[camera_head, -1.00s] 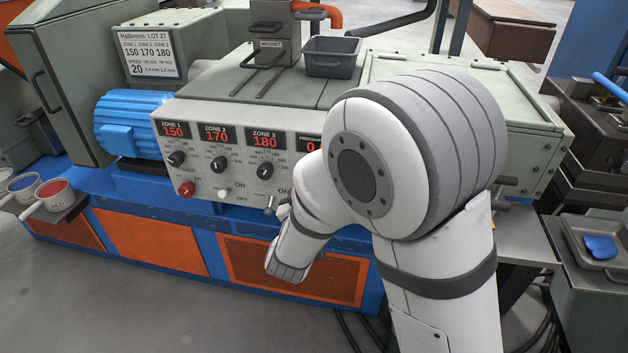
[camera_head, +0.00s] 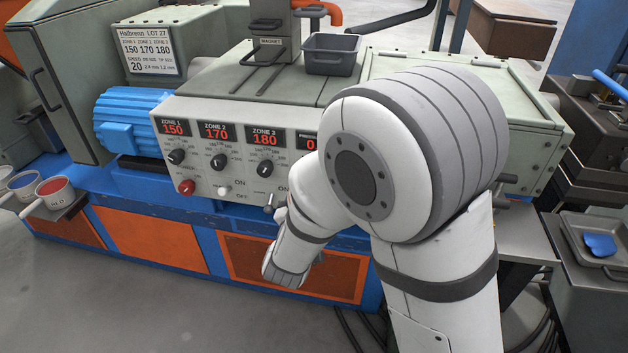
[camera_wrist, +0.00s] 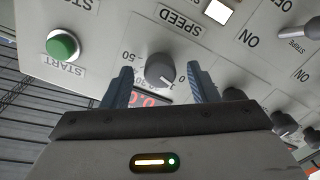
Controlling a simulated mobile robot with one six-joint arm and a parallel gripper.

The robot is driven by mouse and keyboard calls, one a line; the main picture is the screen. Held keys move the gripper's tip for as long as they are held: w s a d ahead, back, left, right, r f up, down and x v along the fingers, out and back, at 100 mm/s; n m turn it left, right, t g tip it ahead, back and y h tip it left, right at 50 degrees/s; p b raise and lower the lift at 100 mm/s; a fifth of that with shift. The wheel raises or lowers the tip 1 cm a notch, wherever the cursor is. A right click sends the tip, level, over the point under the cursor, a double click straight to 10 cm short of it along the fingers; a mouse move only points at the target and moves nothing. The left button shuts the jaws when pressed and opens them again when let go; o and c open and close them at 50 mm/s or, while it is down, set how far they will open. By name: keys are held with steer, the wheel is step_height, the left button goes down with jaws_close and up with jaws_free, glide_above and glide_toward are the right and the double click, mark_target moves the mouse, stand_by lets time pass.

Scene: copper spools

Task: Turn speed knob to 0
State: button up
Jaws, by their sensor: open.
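The grey speed knob (camera_wrist: 160,69) shows in the wrist view on the pale panel, beside the upside-down word SPEED. Dial numbers surround it, with the 0 on its right side. The exact pointer angle is hard to read. My gripper (camera_wrist: 159,76) is open, with one finger on each side of the knob. Whether either finger touches it I cannot tell. A red digital display (camera_wrist: 150,100) is partly hidden by my gripper. In the head view my arm hides the speed knob and my fingers.
A green START button (camera_wrist: 62,45), a white button (camera_wrist: 218,11) and a toggle switch (camera_wrist: 307,28) are near the knob.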

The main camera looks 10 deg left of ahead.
steer(key=s, duration=0.6)
steer(key=shift+s, duration=0.15)
steer(key=shift+a, duration=0.1)
steer(key=w+d+r+m+g+y+p, duration=0.2)
steer(key=w+d+r+g+y+p, duration=0.15)
steer(key=d+r+g+p, duration=0.55)
steer(key=s+d+r+m+g+h+p, duration=0.1)
steer(key=s+d+r+m+g+p, duration=0.1)
steer(key=s+d+r+p, duration=0.3)
steer(key=s+d+r+m+g+h+p, duration=0.1)
steer(key=s+d+r+g+h+p, duration=0.1)
steer(key=s+d+r+g+p, duration=0.2)
steer(key=s+d+r+p, duration=0.1)
steer(key=s+d+r, duration=0.2)
steer(key=s+d, duration=0.4)
steer(key=shift+s+d+m+p, duration=0.35)
steer(key=shift+s+d+m, duration=0.05)
steer(key=shift+s, duration=0.3)
steer(key=shift+r, duration=0.1)
steer(key=shift+c, duration=0.3)
